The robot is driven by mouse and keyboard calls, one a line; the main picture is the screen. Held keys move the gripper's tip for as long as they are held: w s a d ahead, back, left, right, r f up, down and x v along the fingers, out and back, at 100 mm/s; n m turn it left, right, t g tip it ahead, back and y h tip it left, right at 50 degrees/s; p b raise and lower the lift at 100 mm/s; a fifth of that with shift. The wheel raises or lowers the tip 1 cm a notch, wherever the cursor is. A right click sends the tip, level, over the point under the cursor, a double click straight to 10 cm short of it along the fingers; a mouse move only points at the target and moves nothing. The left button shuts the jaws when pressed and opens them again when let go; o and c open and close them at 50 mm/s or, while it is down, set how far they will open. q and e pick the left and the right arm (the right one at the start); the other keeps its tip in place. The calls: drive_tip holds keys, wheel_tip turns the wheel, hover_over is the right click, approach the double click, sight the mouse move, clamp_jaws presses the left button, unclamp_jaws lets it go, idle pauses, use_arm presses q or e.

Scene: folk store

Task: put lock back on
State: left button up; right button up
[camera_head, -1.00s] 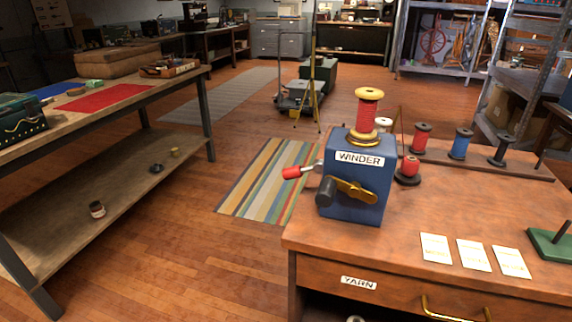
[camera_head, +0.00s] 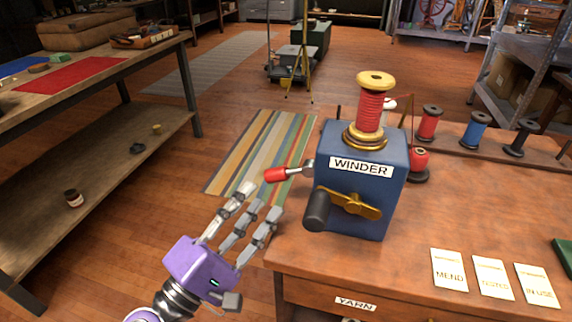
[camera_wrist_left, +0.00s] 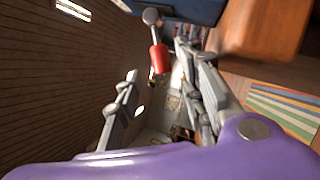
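The blue winder box (camera_head: 360,215) stands at the table's left corner, with a spool of red yarn (camera_head: 370,108) upright on top. A lever with a red grip (camera_head: 275,175) sticks out of its left side. A brass crank with a dark handle (camera_head: 318,210) is on its front. I cannot tell which part is the lock. My left gripper (camera_head: 252,205) is open and empty, its fingers pointing up toward the red grip from below left, apart from it. In the left wrist view the red grip (camera_wrist_left: 158,58) shows beyond the spread fingers (camera_wrist_left: 155,72). My right gripper is not in view.
Paper cards (camera_head: 449,270) lie on the wooden table (camera_head: 410,235), and a rack of spools (camera_head: 476,130) stands behind the winder. A workbench (camera_head: 110,80) stands at the left. A striped rug (camera_head: 250,150) lies on the open floor between them.

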sight(272, 179)
use_arm(q)
drive_tip(key=shift+w+d+r, duration=0.2)
drive_tip(key=p+x, duration=0.2)
drive_tip(key=x, duration=0.4)
drive_tip(key=shift+r+p, duration=0.1)
drive_tip(key=shift+p, duration=0.25)
drive_tip(key=shift+w+d+r, duration=0.1)
drive_tip(key=shift+w+d, duration=0.2)
drive_tip(key=shift+w, duration=0.05)
drive_tip(key=c, duration=0.7)
clamp_jaws()
